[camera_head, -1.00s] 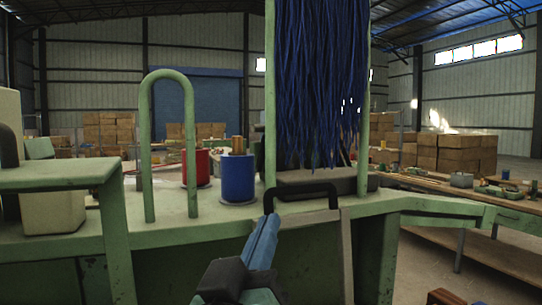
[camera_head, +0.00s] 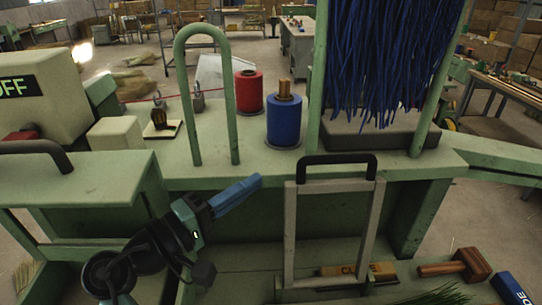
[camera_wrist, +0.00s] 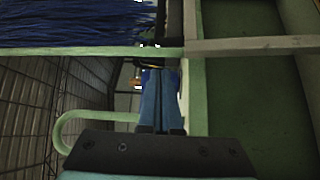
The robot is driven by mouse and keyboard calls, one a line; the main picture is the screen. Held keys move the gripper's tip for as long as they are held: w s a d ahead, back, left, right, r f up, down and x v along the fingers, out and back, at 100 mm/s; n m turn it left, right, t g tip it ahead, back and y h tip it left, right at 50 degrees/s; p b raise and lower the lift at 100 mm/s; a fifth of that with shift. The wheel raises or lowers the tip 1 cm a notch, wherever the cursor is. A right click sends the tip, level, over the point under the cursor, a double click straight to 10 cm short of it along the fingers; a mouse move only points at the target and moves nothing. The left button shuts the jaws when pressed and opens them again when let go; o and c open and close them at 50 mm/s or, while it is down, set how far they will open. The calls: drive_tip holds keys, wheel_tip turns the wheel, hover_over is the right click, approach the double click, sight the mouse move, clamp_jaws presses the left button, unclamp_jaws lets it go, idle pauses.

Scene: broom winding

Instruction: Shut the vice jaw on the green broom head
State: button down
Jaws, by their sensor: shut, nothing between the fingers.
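A grey upright frame with a black handle (camera_head: 337,160) stands at the front of the green bench; I cannot tell whether it is the vice jaw. Green bristles (camera_head: 440,296), perhaps the broom head's, show at the bottom edge of the head view; the rest is cut off. My gripper (camera_head: 256,181) is shut and empty, its blue fingers pointing up and right, left of the frame and apart from the handle in the picture. Its fingers also show in the wrist view (camera_wrist: 157,72), pressed together. No jaw is seen gripping a broom head.
A green hoop (camera_head: 205,95), a red spool (camera_head: 249,91) and a blue spool (camera_head: 284,119) stand on the bench. Blue bristles (camera_head: 395,60) hang between green posts.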

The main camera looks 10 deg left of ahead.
drive_tip(key=p+x, duration=0.2)
drive_tip(key=x, duration=0.7)
drive_tip(key=shift+p, duration=0.4)
drive_tip(key=shift+d+f+b, duration=0.1)
drive_tip(key=shift+b, duration=0.25)
